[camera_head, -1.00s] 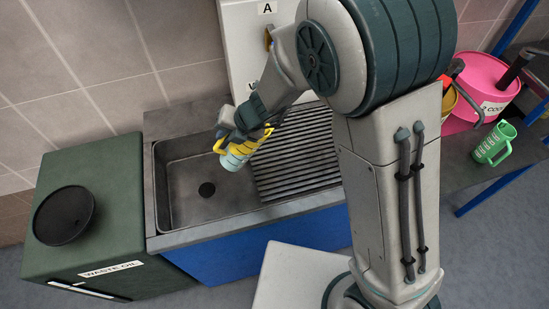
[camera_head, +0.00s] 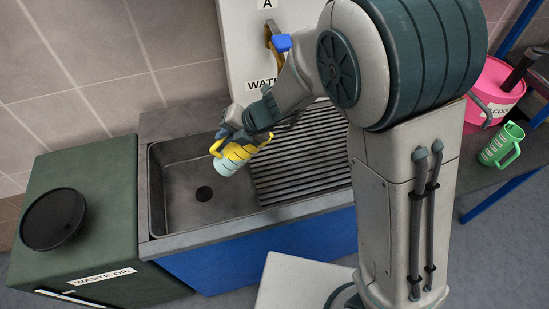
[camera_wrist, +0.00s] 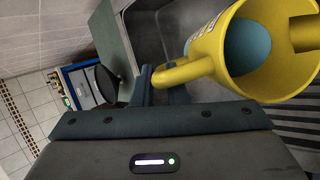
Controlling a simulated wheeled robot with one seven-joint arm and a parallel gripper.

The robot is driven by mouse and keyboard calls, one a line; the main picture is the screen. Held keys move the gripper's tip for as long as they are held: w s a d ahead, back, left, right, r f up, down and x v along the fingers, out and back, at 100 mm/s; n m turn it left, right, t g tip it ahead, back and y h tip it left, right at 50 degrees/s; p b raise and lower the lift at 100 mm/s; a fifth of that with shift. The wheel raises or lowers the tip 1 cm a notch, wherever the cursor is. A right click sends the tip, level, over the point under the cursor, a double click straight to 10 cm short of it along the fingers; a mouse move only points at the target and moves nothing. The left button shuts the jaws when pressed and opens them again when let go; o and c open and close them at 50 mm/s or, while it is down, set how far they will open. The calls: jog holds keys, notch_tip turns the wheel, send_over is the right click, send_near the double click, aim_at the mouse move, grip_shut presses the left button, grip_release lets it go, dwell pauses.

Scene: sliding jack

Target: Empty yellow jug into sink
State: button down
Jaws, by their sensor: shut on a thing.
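The yellow jug (camera_head: 237,153) hangs tilted over the right part of the sink basin (camera_head: 174,197), next to the ribbed drainer. A pale blue-green patch shows at its lower end in the head view; I cannot tell there whether it is liquid. In the wrist view the jug (camera_wrist: 203,68) shows its open mouth, with blue liquid inside, and a white label partly seen. My gripper (camera_wrist: 163,90) is shut on the jug's handle; its fingers also show small in the head view (camera_head: 224,134). No clear stream is visible.
The drain hole (camera_head: 204,194) lies left of the jug. A tap with a blue handle (camera_head: 282,43) is on the white panel behind. A green waste oil container (camera_head: 107,220) stands left. A green jug (camera_head: 502,144) and a pink container (camera_head: 494,92) stand right.

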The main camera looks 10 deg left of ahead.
jog(key=shift+w+d+f+b, duration=0.1)
jog(key=shift+f+b, duration=0.05)
jog(key=shift+b, duration=0.2)
jog(key=shift+r+p, duration=0.2)
jog(key=shift+p, duration=0.1)
jog(key=shift+s+d, duration=0.1)
jog(key=shift+s, duration=0.15)
jog(key=shift+s+d, duration=0.2)
jog(key=shift+w+d+f+m+g+y+b, duration=0.3)
jog(key=shift+y+b, duration=0.35)
jog(key=shift+b, duration=0.95)
jog(key=shift+w+d+f+m+g+y+b, duration=0.25)
jog(key=shift+y+b, duration=0.4)
jog(key=shift+b, duration=0.95)
jog(key=shift+s+d, duration=0.1)
jog(key=shift+s, duration=0.05)
